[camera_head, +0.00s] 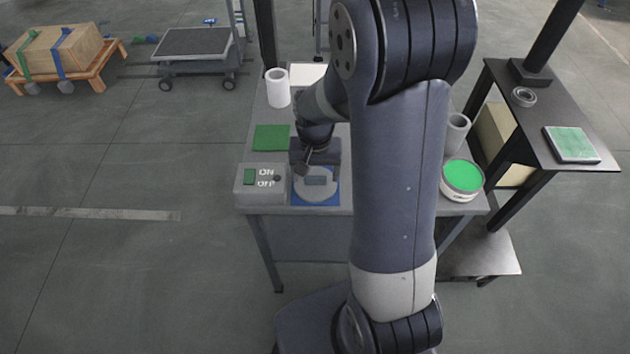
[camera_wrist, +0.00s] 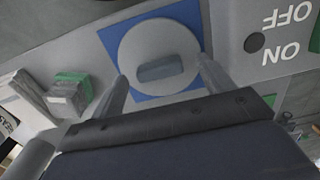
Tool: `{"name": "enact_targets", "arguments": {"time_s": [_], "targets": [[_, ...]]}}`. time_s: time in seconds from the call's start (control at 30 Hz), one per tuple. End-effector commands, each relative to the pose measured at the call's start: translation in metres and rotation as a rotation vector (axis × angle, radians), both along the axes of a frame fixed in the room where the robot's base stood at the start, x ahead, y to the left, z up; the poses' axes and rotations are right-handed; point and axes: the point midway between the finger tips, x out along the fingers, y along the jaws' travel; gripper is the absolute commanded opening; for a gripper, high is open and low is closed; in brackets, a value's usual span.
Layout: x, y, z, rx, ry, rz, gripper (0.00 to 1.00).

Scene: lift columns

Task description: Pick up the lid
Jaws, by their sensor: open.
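The lid (camera_head: 328,189) is a round grey disc with a raised darker block handle. It lies flat on a blue square mat (camera_head: 300,198) near the front edge of the grey table. In the wrist view the lid (camera_wrist: 141,46) lies on the blue mat (camera_wrist: 112,35), with its handle between and beyond the fingertips. My gripper (camera_wrist: 163,83) is open, its two fingers apart on either side of the lid's near part. In the head view my gripper (camera_head: 315,165) is just behind and above the lid. Whether the fingers touch the lid cannot be told.
A grey ON/OFF switch box (camera_head: 262,184) stands left of the mat, close by. A green square (camera_head: 271,138) lies behind it, and a white cylinder (camera_head: 278,88) farther back. A round container with a green top (camera_head: 462,178) stands right of my arm.

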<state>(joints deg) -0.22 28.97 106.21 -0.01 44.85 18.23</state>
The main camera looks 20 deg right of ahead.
Motion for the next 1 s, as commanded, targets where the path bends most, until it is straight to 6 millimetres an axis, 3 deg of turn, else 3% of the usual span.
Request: {"name": "enact_targets", "arguments": {"time_s": [0.1,0.37,0.9,1.0], "targets": [[-0.0003,-0.0002,-0.0097,0.000,0.001,0.000,0.76],[0.0000,-0.0003,-0.0111,0.000,-0.001,0.000,0.76],[0.0000,-0.0003,-0.0108,0.000,-0.001,0.000,0.31],[0.0000,-0.0003,-0.0107,0.000,-0.001,0.000,0.28]]}}
